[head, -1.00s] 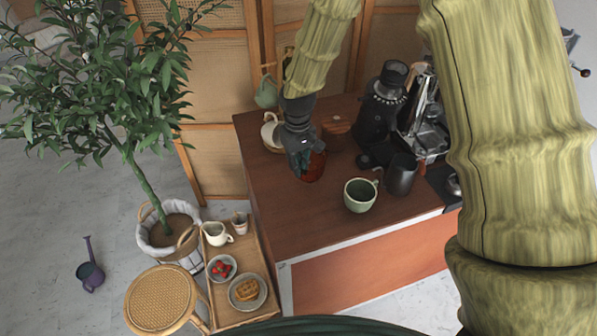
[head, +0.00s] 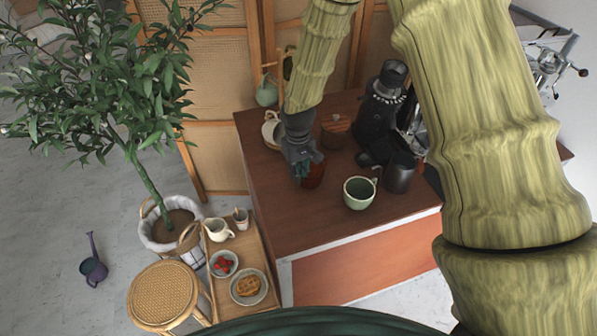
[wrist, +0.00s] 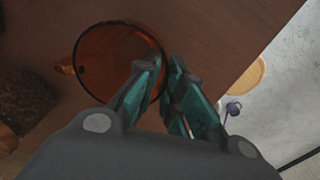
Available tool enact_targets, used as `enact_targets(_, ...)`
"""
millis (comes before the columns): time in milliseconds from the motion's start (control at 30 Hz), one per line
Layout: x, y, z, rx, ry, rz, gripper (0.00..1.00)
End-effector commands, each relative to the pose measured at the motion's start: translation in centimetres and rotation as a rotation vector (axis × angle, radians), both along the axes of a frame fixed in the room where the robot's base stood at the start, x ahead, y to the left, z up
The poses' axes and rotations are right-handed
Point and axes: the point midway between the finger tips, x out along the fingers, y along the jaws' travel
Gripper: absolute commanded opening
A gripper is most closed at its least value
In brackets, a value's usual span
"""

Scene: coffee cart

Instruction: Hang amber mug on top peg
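The amber mug (head: 315,176) is over the brown cart top in the head view, partly behind my gripper (head: 302,172). In the wrist view the mug (wrist: 112,62) shows its round rim, with its handle toward the left. My gripper's teal fingers (wrist: 165,64) straddle the mug's right wall, one inside the rim and one outside, close together. Whether the mug's base touches the cart is unclear. A wooden peg (head: 268,66) shows left of my arm, which hides most of its stand. A light green mug (head: 267,95) hangs below it, with a cream mug (head: 271,130) lower.
A green mug (head: 360,193) stands right of the amber mug, beside a dark pitcher (head: 399,174). A black grinder (head: 380,115) and a wooden-topped canister (head: 335,130) stand behind. The cart's front left (head: 290,225) is clear. A wooden side tray (head: 245,246) holds dishes.

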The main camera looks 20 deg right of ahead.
Motion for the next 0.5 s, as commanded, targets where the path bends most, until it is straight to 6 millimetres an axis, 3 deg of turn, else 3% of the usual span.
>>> enact_targets(33,0.01,-0.01,0.01,0.0,0.0,0.0,0.17)
enact_targets(100,0.01,-0.01,0.02,0.0,0.0,0.0,0.3)
enact_targets(133,0.01,-0.01,0.02,0.0,0.0,0.0,0.31)
enact_targets(500,0.01,-0.02,-0.13,0.0,0.0,0.0,0.31)
